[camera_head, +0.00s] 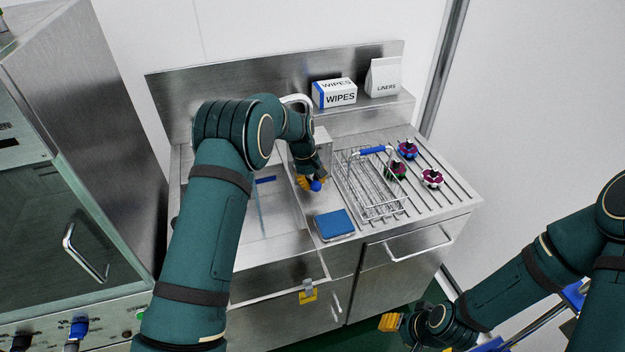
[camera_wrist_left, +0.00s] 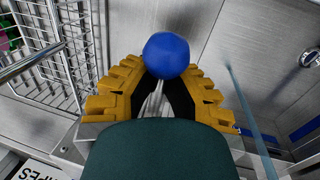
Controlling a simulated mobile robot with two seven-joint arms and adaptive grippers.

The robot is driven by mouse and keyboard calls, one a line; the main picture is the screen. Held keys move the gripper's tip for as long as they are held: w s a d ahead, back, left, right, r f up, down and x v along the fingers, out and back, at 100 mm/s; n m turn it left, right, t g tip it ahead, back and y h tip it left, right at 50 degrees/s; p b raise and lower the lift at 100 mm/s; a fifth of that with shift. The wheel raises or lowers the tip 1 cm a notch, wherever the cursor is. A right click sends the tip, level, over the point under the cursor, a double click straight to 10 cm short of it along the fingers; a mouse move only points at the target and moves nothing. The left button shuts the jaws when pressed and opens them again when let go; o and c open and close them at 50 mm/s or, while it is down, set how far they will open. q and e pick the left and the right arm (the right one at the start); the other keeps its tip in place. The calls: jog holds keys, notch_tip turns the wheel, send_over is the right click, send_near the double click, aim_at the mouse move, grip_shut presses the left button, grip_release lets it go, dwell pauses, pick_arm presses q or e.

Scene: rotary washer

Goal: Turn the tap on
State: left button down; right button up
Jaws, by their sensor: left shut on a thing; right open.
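The tap's curved metal spout (camera_head: 297,101) rises at the back of the steel sink unit, partly hidden by my left arm. A blue ball knob (camera_head: 316,186) on a thin metal stem sits at my left gripper (camera_head: 311,182). In the left wrist view the ball (camera_wrist_left: 168,56) shows just beyond the yellow fingers (camera_wrist_left: 163,88), with the stem between them. My left gripper is shut on this knobbed lever. My right gripper (camera_head: 391,322) is open at the lower right, in front of the unit and away from the tap. Where the lever joins the tap is hidden.
A wire basket (camera_head: 368,190) with a blue handle stands right of my left gripper. Several small coloured parts (camera_head: 432,178) lie on the ribbed drainboard. A blue sponge-like block (camera_head: 334,224) lies at the front. A wipes box (camera_head: 335,94) and liners packet (camera_head: 383,77) stand on the back shelf.

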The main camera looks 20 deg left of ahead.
aim_at(312, 177)
pick_arm(q)
jog(key=shift+w+r+g+h+p, duration=0.15)
jog(key=shift+r+g+h+p, duration=0.15)
jog(key=shift+r+g+h, duration=0.35)
jog(key=shift+w+a+r, duration=0.15)
jog(key=shift+w+r, duration=0.05)
jog(key=shift+r, duration=0.2)
jog(key=shift+w+a+r, duration=0.1)
jog(key=shift+w+r, duration=0.1)
jog(key=shift+r, duration=0.3)
jog(key=c, duration=0.7)
grip_release()
jog(key=shift+c, duration=0.2)
jog(key=v, duration=0.7)
jog(key=shift+r, duration=0.2)
